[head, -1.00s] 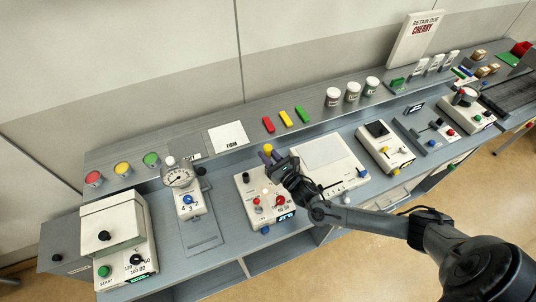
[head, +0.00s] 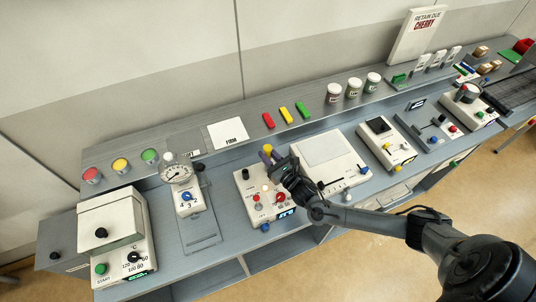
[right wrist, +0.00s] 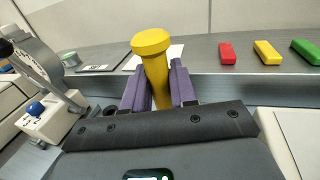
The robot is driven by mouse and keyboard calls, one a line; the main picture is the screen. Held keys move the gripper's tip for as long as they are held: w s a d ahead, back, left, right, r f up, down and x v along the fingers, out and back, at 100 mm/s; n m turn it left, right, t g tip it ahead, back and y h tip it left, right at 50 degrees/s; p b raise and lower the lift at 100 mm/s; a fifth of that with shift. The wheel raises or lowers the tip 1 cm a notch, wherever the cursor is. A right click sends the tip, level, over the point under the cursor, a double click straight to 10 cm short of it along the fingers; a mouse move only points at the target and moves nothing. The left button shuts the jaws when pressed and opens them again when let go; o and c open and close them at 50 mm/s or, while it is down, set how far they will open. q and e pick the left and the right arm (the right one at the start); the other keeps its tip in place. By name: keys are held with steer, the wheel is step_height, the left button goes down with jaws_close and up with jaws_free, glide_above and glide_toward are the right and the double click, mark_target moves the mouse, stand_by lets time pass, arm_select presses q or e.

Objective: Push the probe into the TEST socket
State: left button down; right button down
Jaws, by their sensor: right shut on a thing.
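The yellow probe (right wrist: 156,62) stands upright between the purple fingers of my right gripper (right wrist: 158,88) in the right wrist view, with its wide round head above the fingertips. In the head view its yellow top (head: 267,148) shows at the back edge of a white instrument box (head: 246,186). My right gripper (head: 270,158) is shut on it above that box. The probe's lower end is hidden. I cannot make out the TEST socket; my gripper and wrist cover part of the box. My left gripper is not in view.
The box carries a black knob (head: 245,174), red knobs and a lit display (head: 286,214). A gauge stand (head: 177,172) stands to its left, and a flat white device (head: 328,162) to its right. Red, yellow and green blocks (head: 285,115) lie on the shelf behind.

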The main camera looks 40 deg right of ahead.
steer(key=shift+f, duration=0.2)
steer(key=c, duration=0.8)
jaws_free()
steer(key=shift+r, duration=0.1)
steer(key=shift+s, duration=0.6)
steer(key=s, duration=0.8)
steer(key=shift+a+b, duration=0.2)
steer(key=shift+b, duration=0.1)
steer(key=shift+s, duration=0.8)
